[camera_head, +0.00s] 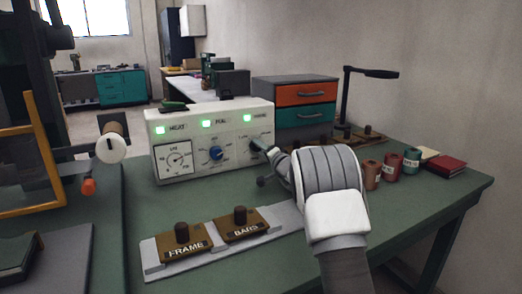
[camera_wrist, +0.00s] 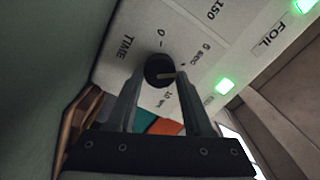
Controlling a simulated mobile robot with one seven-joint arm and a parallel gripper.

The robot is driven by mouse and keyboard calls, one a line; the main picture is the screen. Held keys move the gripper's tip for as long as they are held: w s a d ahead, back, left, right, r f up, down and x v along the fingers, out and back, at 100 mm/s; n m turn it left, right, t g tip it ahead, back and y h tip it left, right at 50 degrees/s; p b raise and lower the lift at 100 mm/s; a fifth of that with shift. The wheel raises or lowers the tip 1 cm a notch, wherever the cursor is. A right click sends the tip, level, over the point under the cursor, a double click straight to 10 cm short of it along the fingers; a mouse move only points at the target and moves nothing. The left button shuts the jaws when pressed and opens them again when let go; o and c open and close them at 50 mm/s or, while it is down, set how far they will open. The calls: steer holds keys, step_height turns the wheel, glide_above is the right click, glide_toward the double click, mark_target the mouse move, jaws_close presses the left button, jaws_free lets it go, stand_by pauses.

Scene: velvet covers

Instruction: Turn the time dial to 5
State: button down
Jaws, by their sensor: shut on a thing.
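The white control box (camera_head: 215,140) stands on the green bench in the head view, with its time dial at the right end of the face. In the wrist view the time dial (camera_wrist: 159,68) is a dark round knob with a pale pointer line, beside the word TIME and marks for 0, sec and 10. The pointer line faces right in that picture, roughly toward the sec mark; the exact reading is unclear. My gripper (camera_wrist: 160,77) is shut on the dial, one finger on each side. In the head view my gripper (camera_head: 260,148) hides most of the dial.
A blue knob (camera_head: 216,153) and a round gauge (camera_head: 178,159) are on the same face. Two brown blocks labelled FRAME (camera_head: 187,246) and BARS (camera_head: 240,226) sit in front. Thread spools (camera_head: 391,166) and a red book (camera_head: 444,165) lie right of my arm.

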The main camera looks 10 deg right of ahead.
stand_by(0.4)
steer(key=shift+c, duration=1.5)
jaws_free()
steer(key=p+v, duration=0.2)
steer(key=v, duration=1.5)
steer(key=shift+s, duration=0.15)
